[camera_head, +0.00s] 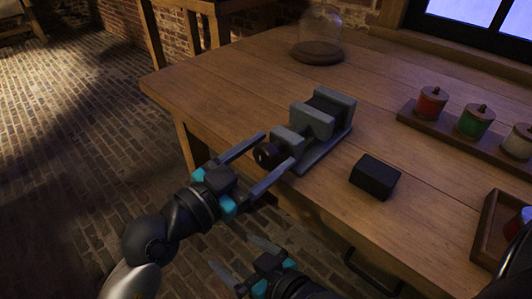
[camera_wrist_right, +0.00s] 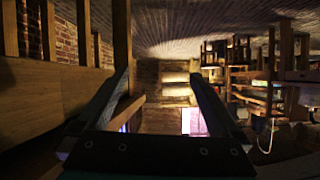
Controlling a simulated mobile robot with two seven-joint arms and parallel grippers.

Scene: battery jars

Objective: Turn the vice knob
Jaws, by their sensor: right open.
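The grey vice (camera_head: 315,122) stands on the wooden table near its front left edge. Its dark round knob (camera_head: 266,155) faces the front left. My left gripper (camera_head: 278,148) is open, with one finger on each side of the knob; I cannot tell whether either finger touches it. My right gripper (camera_head: 231,251) is open and empty, lower in the head view and off the table's front edge. In the right wrist view its two fingers (camera_wrist_right: 160,78) stand apart with nothing between them.
A black block (camera_head: 375,178) lies right of the vice. A rack (camera_head: 455,137) with red, green and pale jars is farther right. A wooden tray (camera_head: 487,228) is at the right edge. A glass dome (camera_head: 320,30) stands at the back. The table left of the vice is clear.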

